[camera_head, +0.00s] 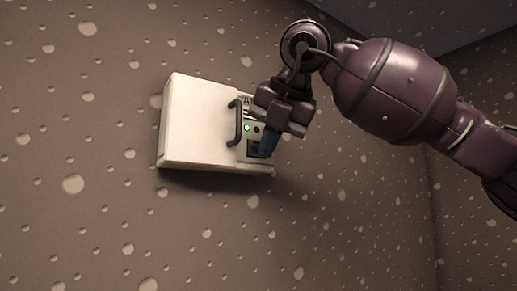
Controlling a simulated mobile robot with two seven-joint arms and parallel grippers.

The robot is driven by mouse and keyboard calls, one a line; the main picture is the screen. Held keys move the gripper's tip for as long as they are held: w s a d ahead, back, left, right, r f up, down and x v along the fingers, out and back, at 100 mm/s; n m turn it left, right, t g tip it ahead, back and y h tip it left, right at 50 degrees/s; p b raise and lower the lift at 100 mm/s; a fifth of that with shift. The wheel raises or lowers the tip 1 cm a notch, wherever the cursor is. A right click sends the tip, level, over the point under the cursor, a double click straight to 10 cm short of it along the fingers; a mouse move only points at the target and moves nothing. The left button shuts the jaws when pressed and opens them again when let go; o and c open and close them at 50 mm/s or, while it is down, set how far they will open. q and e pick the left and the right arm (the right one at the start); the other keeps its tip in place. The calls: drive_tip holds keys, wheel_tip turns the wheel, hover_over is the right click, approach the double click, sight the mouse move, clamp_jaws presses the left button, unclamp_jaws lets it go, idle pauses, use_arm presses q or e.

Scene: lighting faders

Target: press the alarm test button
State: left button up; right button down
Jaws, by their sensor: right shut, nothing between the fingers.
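A pale box (200,125) is mounted on the wall, with a dark curved handle (236,122) on its front. To the right of the handle is a narrow panel (254,129) with a lit green light (247,128), a small dark round part next to it and a dark block lower down. I cannot tell which part is the alarm test button; it may be hidden by my gripper. My right gripper (268,147) is shut and empty, in front of the panel's right side. I cannot tell whether its tips touch the panel. My left gripper is not in view.
The speckled brown wall (90,220) is bare around the box. A wall corner runs down at the right, and a grey ceiling (420,20) shows at the upper right. Room to the left and below is free.

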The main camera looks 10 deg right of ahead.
drive_tip(key=shift+w, duration=0.15)
drive_tip(key=shift+w+a, duration=0.15)
drive_tip(key=shift+w, duration=0.15)
drive_tip(key=shift+w+a, duration=0.1)
drive_tip(key=shift+w, duration=0.15)
idle(0.9)
drive_tip(key=shift+s, duration=0.15)
drive_tip(key=shift+s+d+b, duration=0.25)
drive_tip(key=shift+s+b, duration=0.3)
drive_tip(key=shift+b, duration=0.05)
idle(0.3)
